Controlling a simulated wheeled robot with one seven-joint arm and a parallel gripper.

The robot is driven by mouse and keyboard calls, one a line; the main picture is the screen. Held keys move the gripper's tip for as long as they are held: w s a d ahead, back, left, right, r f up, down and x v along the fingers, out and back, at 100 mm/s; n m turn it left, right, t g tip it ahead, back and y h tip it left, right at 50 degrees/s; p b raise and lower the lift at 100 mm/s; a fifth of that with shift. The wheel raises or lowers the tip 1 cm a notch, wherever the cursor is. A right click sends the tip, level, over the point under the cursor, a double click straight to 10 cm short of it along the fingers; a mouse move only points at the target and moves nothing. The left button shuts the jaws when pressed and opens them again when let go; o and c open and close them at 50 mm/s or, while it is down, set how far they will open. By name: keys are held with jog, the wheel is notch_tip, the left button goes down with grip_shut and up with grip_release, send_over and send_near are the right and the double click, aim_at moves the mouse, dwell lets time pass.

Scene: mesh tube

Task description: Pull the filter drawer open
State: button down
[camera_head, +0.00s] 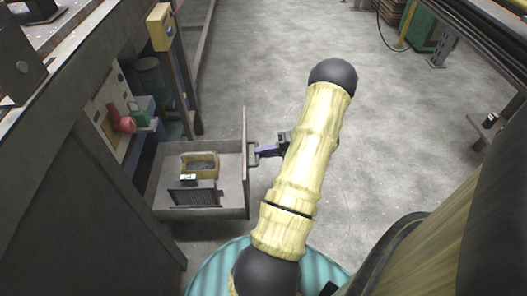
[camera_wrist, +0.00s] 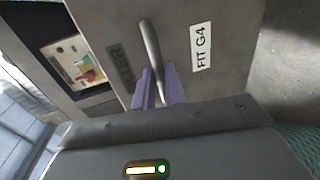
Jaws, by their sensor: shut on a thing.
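The filter drawer (camera_head: 203,207) is a grey metal box that stands out from the cabinet at the left in the head view, with its inside showing. It holds a dark ribbed filter block and a small yellow-rimmed tray. Its front panel (camera_wrist: 200,75) fills the upper middle of the wrist view, with labels on it. The bar handle (camera_wrist: 150,48) is on this panel. My gripper (camera_wrist: 158,82) has its purple fingers shut on the handle. In the head view my gripper (camera_head: 268,151) meets the handle from the right of the panel; my arm hides part of it.
A recess with red and green parts (camera_head: 125,122) lies behind the drawer at the left. A yellow box (camera_head: 160,27) sits on a post above. The grey floor (camera_head: 420,120) right of my arm is largely clear. A green box (camera_head: 432,25) stands far back.

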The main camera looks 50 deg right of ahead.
jog(key=c, duration=1.5)
grip_release()
jog(key=shift+o, duration=0.2)
jog(key=p+v, duration=0.4)
jog(key=v, duration=1.3)
jog(key=shift+s+p, duration=0.2)
jog(key=shift+p, duration=0.15)
jog(key=shift+w+d, duration=0.1)
